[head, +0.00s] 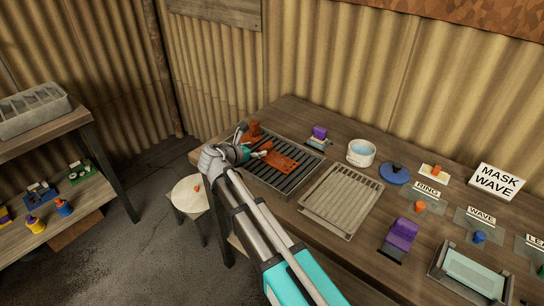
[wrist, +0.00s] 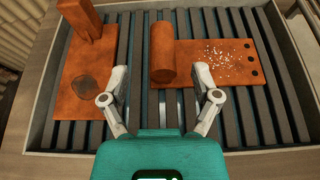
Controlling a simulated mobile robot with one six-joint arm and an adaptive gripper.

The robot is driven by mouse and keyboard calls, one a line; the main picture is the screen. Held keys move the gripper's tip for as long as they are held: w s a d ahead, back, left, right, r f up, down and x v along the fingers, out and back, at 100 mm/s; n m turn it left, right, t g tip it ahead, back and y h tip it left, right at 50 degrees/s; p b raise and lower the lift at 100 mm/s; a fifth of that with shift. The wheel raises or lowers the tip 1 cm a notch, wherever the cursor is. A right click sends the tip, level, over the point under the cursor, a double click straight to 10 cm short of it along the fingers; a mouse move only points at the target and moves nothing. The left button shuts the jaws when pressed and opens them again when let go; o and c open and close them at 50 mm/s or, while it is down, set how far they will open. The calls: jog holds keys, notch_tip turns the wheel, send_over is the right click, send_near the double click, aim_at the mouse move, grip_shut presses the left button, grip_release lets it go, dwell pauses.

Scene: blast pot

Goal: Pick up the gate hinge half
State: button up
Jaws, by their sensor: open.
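The gate hinge half (wrist: 215,62) looks like a rust-orange plate with a round barrel along its left edge, dark holes at its right end and pale specks on its face. It lies on a slatted tray (wrist: 70,136); in the head view the hinge half (head: 283,161) is partly behind my gripper (head: 256,150). In the wrist view my gripper (wrist: 160,75) is open and empty. Its fingertips show on either side of the barrel's near end, the right one overlapping the plate. I cannot tell the height gap.
Another rusty plate with an upright post (wrist: 88,70) lies left of the hinge half on the same tray. A second, paler slatted tray (head: 342,198) is to the right. A purple-topped item (head: 320,132) and a white bowl (head: 361,152) stand behind.

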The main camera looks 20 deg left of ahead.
aim_at(265, 148)
jog(key=shift+f+b+x, duration=0.2)
jog(key=shift+b+x, duration=0.35)
jog(key=shift+x, duration=0.4)
jog(key=shift+f+b+x, duration=0.2)
jog(key=shift+b+x, duration=0.35)
jog(key=shift+x, duration=0.35)
jog(key=shift+w+d+f, duration=0.2)
jog(key=shift+w+d, duration=0.1)
jog(key=shift+w, duration=0.15)
jog(key=shift+r, duration=0.1)
grip_shut()
